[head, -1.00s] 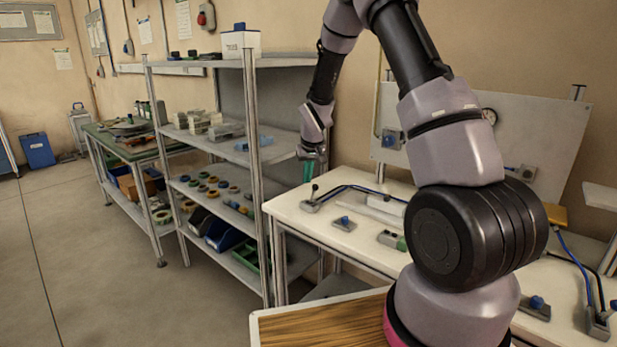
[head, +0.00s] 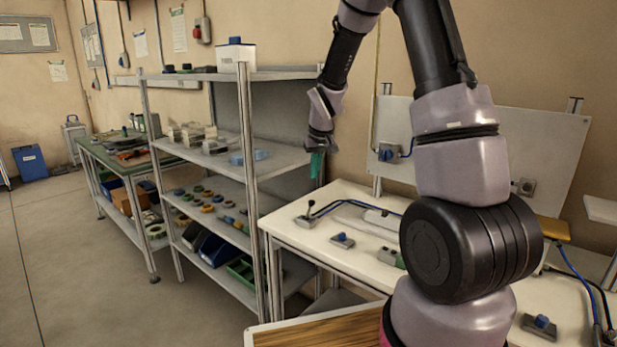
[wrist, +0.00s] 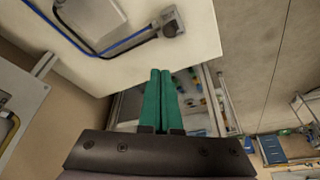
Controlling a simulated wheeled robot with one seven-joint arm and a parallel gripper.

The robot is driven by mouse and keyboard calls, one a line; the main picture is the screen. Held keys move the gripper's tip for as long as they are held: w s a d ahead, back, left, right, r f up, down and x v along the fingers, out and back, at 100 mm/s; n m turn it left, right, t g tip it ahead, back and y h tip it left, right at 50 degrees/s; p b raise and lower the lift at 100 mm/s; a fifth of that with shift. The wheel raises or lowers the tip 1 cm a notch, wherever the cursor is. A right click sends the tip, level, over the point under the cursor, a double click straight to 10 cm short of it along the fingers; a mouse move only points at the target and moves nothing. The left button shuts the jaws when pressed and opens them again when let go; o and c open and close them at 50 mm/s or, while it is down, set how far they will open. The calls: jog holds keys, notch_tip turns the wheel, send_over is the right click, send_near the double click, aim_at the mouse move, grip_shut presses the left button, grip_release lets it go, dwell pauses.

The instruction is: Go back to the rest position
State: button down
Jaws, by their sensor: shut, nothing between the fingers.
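My gripper (head: 316,165) hangs pointing down on my bent arm, in front of the wall between the shelf rack and the white table. Its green fingers are together and empty in the wrist view (wrist: 160,88). Tape reels (head: 203,197) in several colours lie on the middle shelf of the grey rack (head: 262,175), to the left of my gripper. My gripper is apart from the rack and above the level of the table top.
The white table (head: 290,232) holds a lever switch (head: 308,216), a blue-knobbed block (head: 342,240) and cables. An upright panel (head: 545,150) stands behind it. A green-topped bench (head: 105,150) is at the far left. The floor at left (head: 60,250) is clear.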

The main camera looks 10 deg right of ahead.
jog(key=shift+s+r, duration=0.15)
jog(key=shift+s, duration=0.05)
jog(key=shift+d, duration=0.1)
jog(key=s+r+m, duration=0.1)
jog(key=s+r, duration=0.4)
jog(key=r, duration=0.5)
jog(key=s+r+m+t+y, duration=0.1)
jog(key=s+r, duration=0.5)
jog(key=s, duration=0.6)
jog(key=s+r+m+t, duration=0.2)
jog(key=s+r, duration=0.5)
jog(key=s, duration=0.5)
jog(key=shift+s+d+m+y, duration=0.25)
jog(key=shift+d+m+y, duration=0.05)
jog(key=shift+m+y, duration=0.1)
